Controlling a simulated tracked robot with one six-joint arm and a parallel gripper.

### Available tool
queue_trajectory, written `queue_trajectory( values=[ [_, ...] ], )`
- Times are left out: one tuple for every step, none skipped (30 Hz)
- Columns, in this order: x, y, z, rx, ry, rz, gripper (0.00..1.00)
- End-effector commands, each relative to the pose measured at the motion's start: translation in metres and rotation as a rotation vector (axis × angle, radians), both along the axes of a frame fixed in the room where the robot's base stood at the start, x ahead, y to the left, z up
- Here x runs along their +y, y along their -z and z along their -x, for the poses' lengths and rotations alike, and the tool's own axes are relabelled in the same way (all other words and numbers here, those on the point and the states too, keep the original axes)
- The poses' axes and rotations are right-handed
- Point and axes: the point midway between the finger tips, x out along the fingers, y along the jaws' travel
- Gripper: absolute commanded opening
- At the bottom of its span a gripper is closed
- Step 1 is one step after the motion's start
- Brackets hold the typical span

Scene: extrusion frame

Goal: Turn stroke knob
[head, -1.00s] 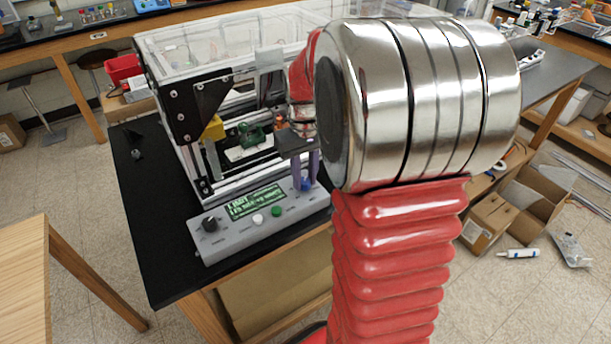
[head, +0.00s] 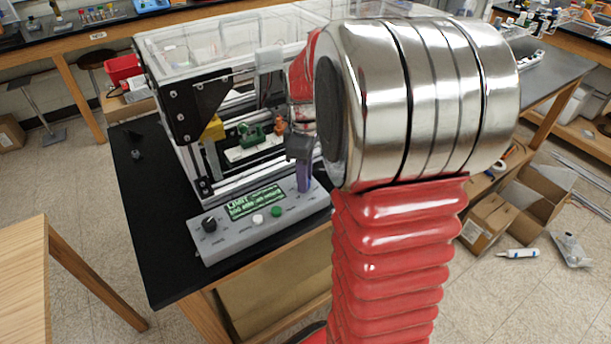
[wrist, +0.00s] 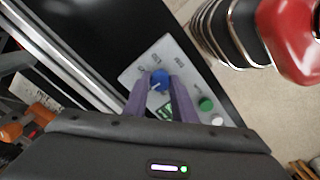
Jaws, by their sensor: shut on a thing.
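The grey control box (head: 222,243) sits on the black bench top in front of the frame. In the wrist view, a blue knob (wrist: 159,79) with a light pointer line sits at one end of its panel (wrist: 140,66). My gripper (wrist: 159,84) has one purple finger on each side of this knob and is shut on it. In the head view, my gripper (head: 304,178) points down at the right end of the box. Its fingers line up one behind the other there and hide the knob. The label beside the knob is too small to read.
The box also has a black knob (head: 210,224), a white button (head: 257,219), a green button (head: 276,211) and a lit green screen (head: 255,202) beginning "LIMIT". The extrusion frame (head: 190,125) stands close behind. Bare bench top (head: 160,260) lies left of the box.

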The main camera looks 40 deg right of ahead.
Motion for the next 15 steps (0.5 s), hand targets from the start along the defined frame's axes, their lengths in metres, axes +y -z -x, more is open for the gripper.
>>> queue_trajectory(
  values=[
    [-0.0003,-0.0007,-0.0005,-0.002,-0.015,0.001,0.02],
    [-0.0004,-0.0007,-0.0006,-0.002,-0.025,0.001,0.02],
    [-0.0004,-0.0007,-0.0006,-0.002,-0.035,0.001,0.02],
    [-0.0005,-0.0007,-0.0005,-0.002,-0.041,0.001,0.02],
    [-0.0005,-0.0007,-0.0007,-0.002,-0.047,0.001,0.02],
    [-0.0006,-0.0007,-0.0006,-0.002,-0.053,0.001,0.02],
    [-0.0006,-0.0007,-0.0006,-0.002,-0.056,0.001,0.02],
    [-0.0006,-0.0007,-0.0006,-0.002,-0.058,0.001,0.02],
    [-0.0006,-0.0007,-0.0006,-0.002,-0.060,0.001,0.02],
    [-0.0006,-0.0007,-0.0006,-0.002,-0.060,0.001,0.02],
    [-0.0006,-0.0007,-0.0006,-0.002,-0.061,0.001,0.02],
    [-0.0006,-0.0007,-0.0006,-0.002,-0.061,0.001,0.02],
    [-0.0007,-0.0007,-0.0006,-0.002,-0.061,0.001,0.02],
    [-0.0007,-0.0008,-0.0006,-0.003,-0.060,0.002,0.02],
    [-0.0007,-0.0008,-0.0006,-0.003,-0.060,0.002,0.02]
  ],
)
